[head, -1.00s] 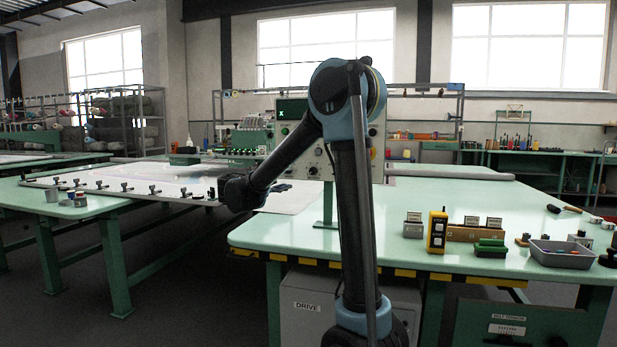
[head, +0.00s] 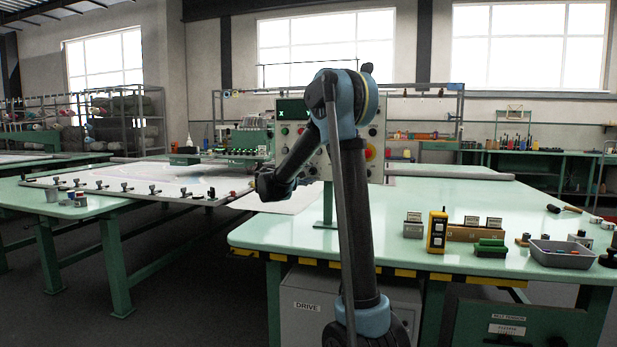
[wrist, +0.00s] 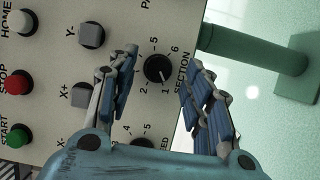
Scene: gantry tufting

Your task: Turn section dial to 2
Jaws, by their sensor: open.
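The section dial (wrist: 158,69) is a black round knob on the pale control panel (wrist: 118,20). Numbers ring it, with 5 and 6 on its upper side and 2 and 1 on its lower side in the wrist view. A small pale mark on the knob appears to face the 1. My gripper (wrist: 157,62) is open, with one finger on each side of the dial in this view. I see gaps between fingers and knob; how near the tips are to the panel is unclear. In the head view my arm partly covers the panel (head: 291,141) and the gripper cannot be made out.
Square Y- (wrist: 91,35) and X+ (wrist: 81,95) buttons, a red STOP button (wrist: 18,81) and a green START button (wrist: 17,138) sit left of the dial. Another dial below is mostly covered. A green post (wrist: 240,48) stands at right. The green table (head: 350,225) holds several small items.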

